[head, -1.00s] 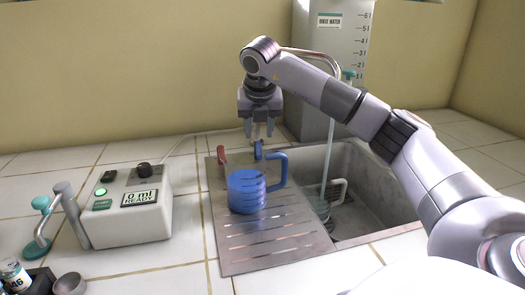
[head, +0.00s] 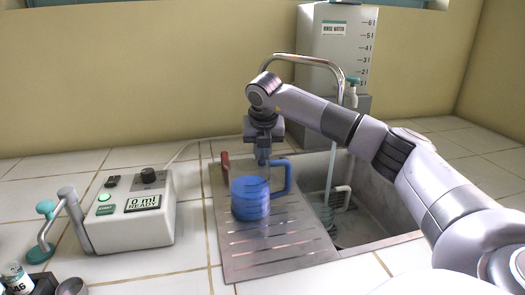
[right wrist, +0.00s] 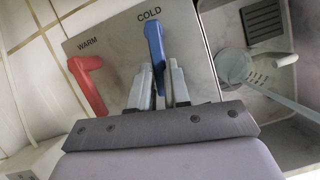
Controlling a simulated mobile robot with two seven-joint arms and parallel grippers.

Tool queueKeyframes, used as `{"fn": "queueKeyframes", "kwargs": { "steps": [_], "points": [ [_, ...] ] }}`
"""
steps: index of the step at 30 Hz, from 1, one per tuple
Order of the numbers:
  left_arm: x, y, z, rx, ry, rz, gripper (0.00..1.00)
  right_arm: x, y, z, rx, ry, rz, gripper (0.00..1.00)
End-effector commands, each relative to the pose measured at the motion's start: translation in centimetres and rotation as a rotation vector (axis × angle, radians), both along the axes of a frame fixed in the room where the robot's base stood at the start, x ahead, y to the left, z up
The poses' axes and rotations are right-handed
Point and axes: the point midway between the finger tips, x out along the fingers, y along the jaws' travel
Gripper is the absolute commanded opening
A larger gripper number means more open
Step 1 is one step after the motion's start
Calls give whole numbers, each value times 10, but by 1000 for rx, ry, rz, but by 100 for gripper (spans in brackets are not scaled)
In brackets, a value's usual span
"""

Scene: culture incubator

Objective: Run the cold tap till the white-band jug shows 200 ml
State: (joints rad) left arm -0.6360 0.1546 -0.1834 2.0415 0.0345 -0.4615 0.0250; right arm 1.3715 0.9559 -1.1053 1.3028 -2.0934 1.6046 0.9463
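The blue cold tap lever (right wrist: 154,45) stands beside the red warm lever (right wrist: 85,85) on the labelled plate. My right gripper (head: 264,158) is down at the cold lever; in the right wrist view its fingers (right wrist: 160,88) flank the lever closely and look shut on it. Water (head: 331,175) runs from the curved spout (head: 300,58) into the sink. A jug with a white handle (head: 343,195) stands in the sink under the stream; it also shows in the right wrist view (right wrist: 235,66). Its band and level cannot be read. My left gripper is out of view.
A blue jug (head: 250,198) stands on the slotted drainboard (head: 270,258) left of the sink. A dispenser box (head: 130,222) reading 0 ml READY is further left.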

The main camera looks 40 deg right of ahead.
Motion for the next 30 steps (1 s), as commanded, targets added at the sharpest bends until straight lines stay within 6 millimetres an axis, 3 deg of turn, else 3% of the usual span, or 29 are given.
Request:
{"fn": "queueKeyframes", "kwargs": {
  "steps": [13,23,24,26,30],
  "points": [
    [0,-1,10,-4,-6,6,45,-6,-9,1,0,0,191,0],
    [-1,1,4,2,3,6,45,-6,-10,1,-1,-2,214,0],
    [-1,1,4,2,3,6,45,-6,-10,1,-1,-2,214,20],
    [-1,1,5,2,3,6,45,-6,-10,1,-1,-2,213,39],
    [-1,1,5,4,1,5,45,-6,-9,1,-1,-1,212,43]
  ]
}}
